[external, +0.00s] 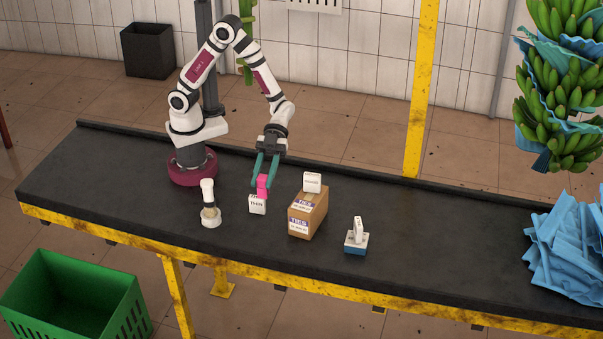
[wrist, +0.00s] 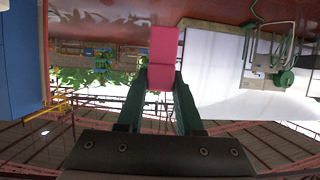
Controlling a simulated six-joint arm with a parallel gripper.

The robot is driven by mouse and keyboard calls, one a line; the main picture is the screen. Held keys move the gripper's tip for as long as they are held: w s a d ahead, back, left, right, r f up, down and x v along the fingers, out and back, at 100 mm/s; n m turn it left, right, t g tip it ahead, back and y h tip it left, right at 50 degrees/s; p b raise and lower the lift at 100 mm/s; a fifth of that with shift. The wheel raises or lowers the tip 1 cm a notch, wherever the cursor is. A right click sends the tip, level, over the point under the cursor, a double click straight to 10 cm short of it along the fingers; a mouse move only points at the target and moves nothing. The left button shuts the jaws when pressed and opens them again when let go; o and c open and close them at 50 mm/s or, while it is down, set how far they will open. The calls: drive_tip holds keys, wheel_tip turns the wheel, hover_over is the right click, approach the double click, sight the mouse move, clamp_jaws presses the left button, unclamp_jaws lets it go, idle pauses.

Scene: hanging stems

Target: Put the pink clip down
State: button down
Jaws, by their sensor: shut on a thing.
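The pink clip (external: 263,187) is a small pink block between the green fingertips of my gripper (external: 265,178). My gripper points down and is shut on the clip. A small white labelled block (external: 257,206) shows just below the clip on the dark table; I cannot tell whether the two touch. In the wrist view the clip (wrist: 163,45) sticks out past the fingertips of my gripper (wrist: 161,85), which close on its near end.
A cardboard box (external: 308,215) with a white piece (external: 312,182) on top stands right of the clip. A white-and-blue device (external: 356,238) stands farther right, a white device (external: 210,206) to the left. Blue sheets (external: 570,250) lie at the right end. Table front is mostly clear.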

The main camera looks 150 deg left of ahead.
drive_tip(key=w+a+n+t+y, duration=0.2)
drive_tip(key=w+a+n+y, duration=0.3)
drive_tip(key=a, duration=0.8)
drive_tip(key=w+a+n+t+y, duration=0.1)
drive_tip(key=w+a+n+y, duration=0.25)
drive_tip(key=w+a, duration=0.65)
drive_tip(key=shift+y, duration=0.35)
drive_tip(key=s+a+f, duration=0.1)
drive_tip(key=a+f, duration=0.4)
drive_tip(key=s+a+f, duration=0.2)
drive_tip(key=a+f, duration=0.2)
drive_tip(key=f, duration=0.1)
drive_tip(key=s+a+f, duration=0.2)
drive_tip(key=a+f, duration=0.3)
drive_tip(key=shift+a, duration=0.3)
drive_tip(key=shift+f, duration=0.3)
drive_tip(key=c, duration=0.6)
unclamp_jaws()
drive_tip(key=shift+f, duration=0.15)
drive_tip(key=shift+o, duration=0.2)
drive_tip(key=shift+w, duration=0.1)
